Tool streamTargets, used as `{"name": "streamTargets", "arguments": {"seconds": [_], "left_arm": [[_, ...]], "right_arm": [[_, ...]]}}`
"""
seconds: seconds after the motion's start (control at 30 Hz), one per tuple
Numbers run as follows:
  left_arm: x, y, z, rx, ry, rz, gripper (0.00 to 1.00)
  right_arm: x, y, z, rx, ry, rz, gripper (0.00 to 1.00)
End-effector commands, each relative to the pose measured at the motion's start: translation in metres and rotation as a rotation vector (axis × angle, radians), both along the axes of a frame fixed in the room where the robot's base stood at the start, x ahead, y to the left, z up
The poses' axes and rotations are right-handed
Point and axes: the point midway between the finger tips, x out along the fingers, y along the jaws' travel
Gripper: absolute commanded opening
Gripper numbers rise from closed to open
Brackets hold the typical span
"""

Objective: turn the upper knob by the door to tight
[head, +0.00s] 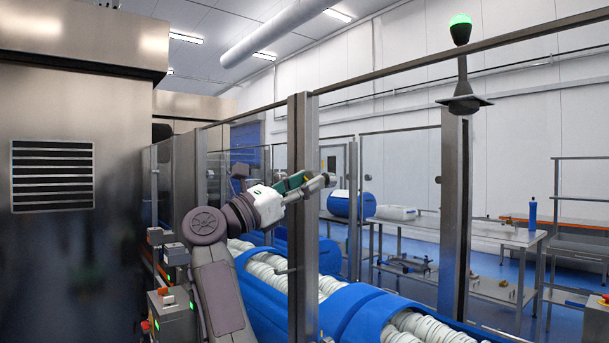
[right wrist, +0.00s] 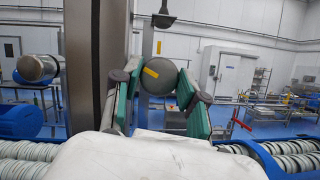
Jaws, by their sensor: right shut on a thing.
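My right gripper (head: 306,182), with green-lined fingers, reaches to the steel post of the glazed fence. In the right wrist view its fingers (right wrist: 160,92) stand either side of a round dark knob (right wrist: 158,77) and are shut on it. A slanted yellow mark shows on the knob's face. In the head view the knob (head: 329,180) is small and partly hidden by the fingers. A second rounded metal piece (right wrist: 38,68) shows at the left in the right wrist view; I cannot tell what it is. My left gripper is not in view.
Blue carriers (head: 365,316) filled with white tubs lie below and beside the arm. A tall steel post (head: 302,230) stands close to the gripper. Control boxes (head: 172,312) stand left of the arm. Work tables (head: 480,235) are beyond the glass.

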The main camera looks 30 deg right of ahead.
Motion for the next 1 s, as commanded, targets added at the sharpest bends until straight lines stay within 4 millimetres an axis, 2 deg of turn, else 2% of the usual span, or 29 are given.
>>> {"name": "streamTargets", "arguments": {"seconds": [0.03,1.0], "left_arm": [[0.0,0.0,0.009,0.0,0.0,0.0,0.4],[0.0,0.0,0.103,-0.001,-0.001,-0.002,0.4]], "right_arm": [[0.001,0.001,0.004,0.006,-0.042,0.001,0.07],[0.003,0.001,0.006,0.076,-0.924,0.0,0.07]]}}
